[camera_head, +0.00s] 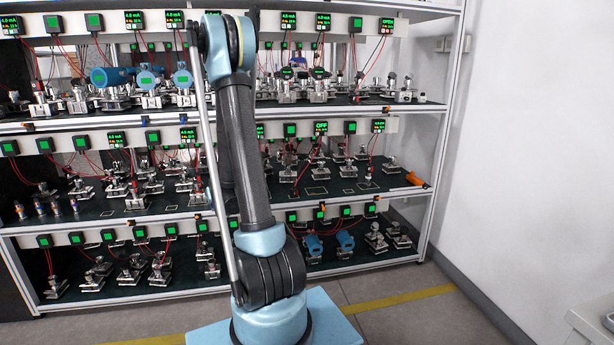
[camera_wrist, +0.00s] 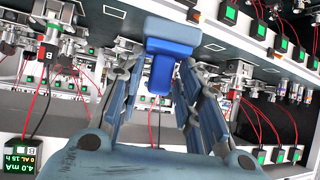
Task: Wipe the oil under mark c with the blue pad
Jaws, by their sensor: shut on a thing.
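My gripper (camera_wrist: 161,68) shows in the wrist view, its two fingers closed on the blue pad (camera_wrist: 172,29). The pad has a bright blue grip between the fingers and a wider, paler blue face beyond the fingertips. It is held clear of the fittings around it, as far as I can tell. In the head view my arm stands in front of the rack, and my gripper and the pad cannot be made out. I cannot make out the oil or mark c in either view.
The rack's shelves (camera_head: 110,117) carry rows of metal fittings, red wires and green-lit displays. Blue transmitters (camera_head: 110,77) stand on the upper shelf at left. An orange-handled tool (camera_head: 415,179) lies at the middle shelf's right end. Wires (camera_wrist: 84,82) hang near my fingers in the wrist view.

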